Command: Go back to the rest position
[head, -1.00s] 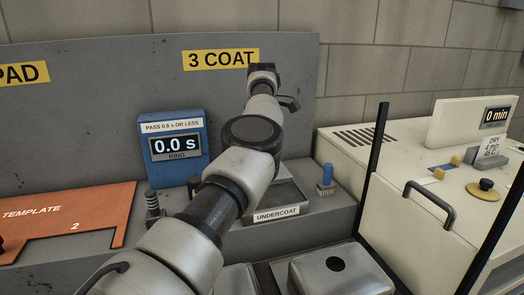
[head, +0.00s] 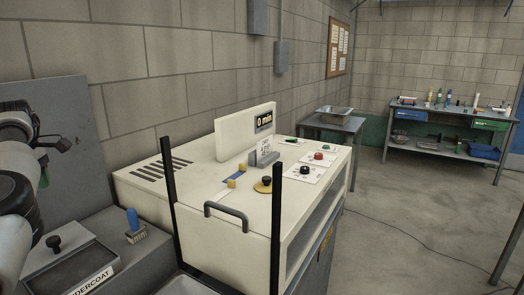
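My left arm stands at the left edge of the head view. Its gripper (head: 52,143) is small, dark and seen from the side, in front of the grey back panel (head: 70,110) and above the undercoat tray (head: 75,268). I cannot tell whether its fingers are apart, and nothing clearly shows between them. My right gripper is not in the head view.
A cream dryer cabinet (head: 150,192) with a "0 min" display (head: 264,121) and a handle (head: 226,214) fills the middle. Two black posts stand before it. A blue-handled brush (head: 134,222) stands beside the tray. A workbench (head: 440,150) is at the back right. Grey floor (head: 400,225) is open at right.

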